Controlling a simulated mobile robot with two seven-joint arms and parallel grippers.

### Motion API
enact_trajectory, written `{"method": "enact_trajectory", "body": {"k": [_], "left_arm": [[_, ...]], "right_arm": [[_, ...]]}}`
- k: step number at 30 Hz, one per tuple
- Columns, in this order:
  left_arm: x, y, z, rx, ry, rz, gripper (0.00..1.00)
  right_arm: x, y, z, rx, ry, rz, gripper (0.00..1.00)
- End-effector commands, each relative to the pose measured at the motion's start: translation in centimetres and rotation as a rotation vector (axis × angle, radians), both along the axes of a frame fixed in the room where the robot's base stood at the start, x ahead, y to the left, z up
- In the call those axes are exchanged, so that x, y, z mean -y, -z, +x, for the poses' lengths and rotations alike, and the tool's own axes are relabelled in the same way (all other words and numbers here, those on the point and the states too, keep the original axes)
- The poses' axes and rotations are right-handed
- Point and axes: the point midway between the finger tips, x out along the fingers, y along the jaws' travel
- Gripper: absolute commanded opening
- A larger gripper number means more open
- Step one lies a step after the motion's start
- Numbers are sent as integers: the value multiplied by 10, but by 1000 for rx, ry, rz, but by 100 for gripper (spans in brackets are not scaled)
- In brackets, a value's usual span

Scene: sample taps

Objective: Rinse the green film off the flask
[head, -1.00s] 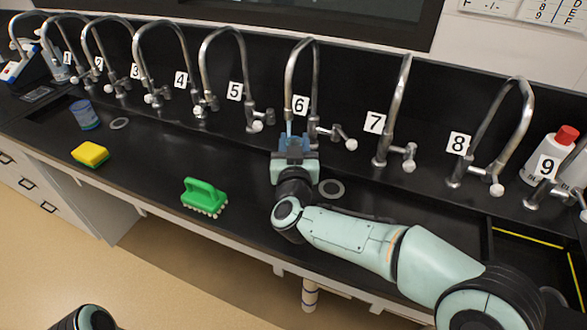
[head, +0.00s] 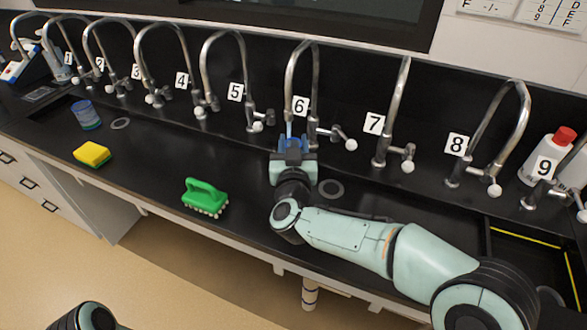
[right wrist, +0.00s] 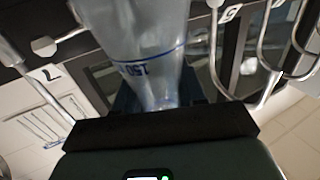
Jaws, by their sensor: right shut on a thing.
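The flask (right wrist: 145,45) is clear glass with a blue ring and printed marks, and it fills the upper middle of the right wrist view. No green film shows clearly on its visible part. In the head view my right gripper (head: 293,146) is shut on the flask under the spout of tap 6 (head: 289,85) and mostly hides it. A thin pale-blue streak (head: 289,128) runs down from that spout to the gripper, like water. My left gripper is out of view.
A green brush (head: 205,197), a yellow sponge (head: 91,154) and a blue beaker (head: 86,115) stand on the black counter (head: 150,180) to the left. Taps 5 (head: 222,75) and 7 (head: 392,110) flank the gripper. A red-capped bottle (head: 551,155) stands at far right.

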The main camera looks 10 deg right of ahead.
Motion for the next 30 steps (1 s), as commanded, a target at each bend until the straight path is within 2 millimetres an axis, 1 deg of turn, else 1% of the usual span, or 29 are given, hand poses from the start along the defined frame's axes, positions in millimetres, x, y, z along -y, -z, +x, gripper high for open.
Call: {"method": "enact_trajectory", "body": {"k": [5,30], "left_arm": [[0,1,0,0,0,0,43],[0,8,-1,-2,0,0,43]], "right_arm": [[2,0,-3,1,0,1,0],[27,-1,-66,2,1,1,0]]}}
